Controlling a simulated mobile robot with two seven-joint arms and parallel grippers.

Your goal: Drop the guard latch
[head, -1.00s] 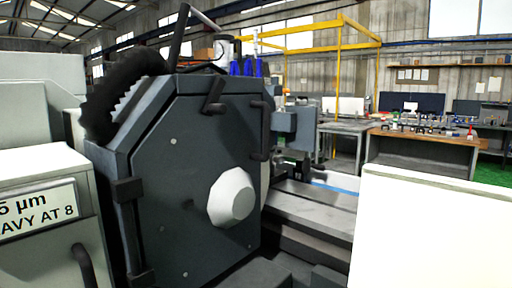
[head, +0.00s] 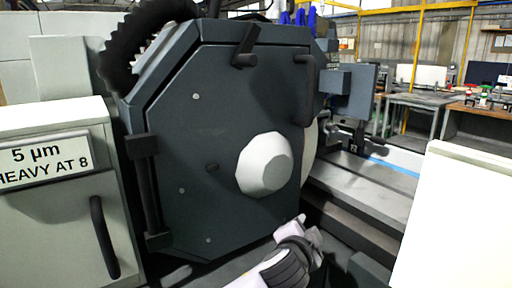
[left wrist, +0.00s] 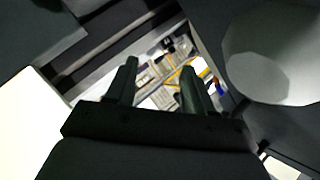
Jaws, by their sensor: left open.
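The dark grey wheel guard door (head: 220,120) fills the middle of the head view and is closed, with a pale faceted boss (head: 265,165) on it. A dark angled lever (head: 246,45), which looks like the guard latch, sits at the door's top edge and is tilted up. A dark bar handle (head: 305,90) is to its right. My left gripper (head: 305,228) is low in front of the door, below the boss and well below the lever. In the left wrist view its two fingers (left wrist: 158,85) are apart with nothing between them. The lever is not seen there.
A pale cabinet (head: 55,200) with a sign and black handle stands at left. A white panel (head: 455,220) is at right. The machine bed (head: 370,175) runs behind it. In the wrist view the boss (left wrist: 275,50) is close at right.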

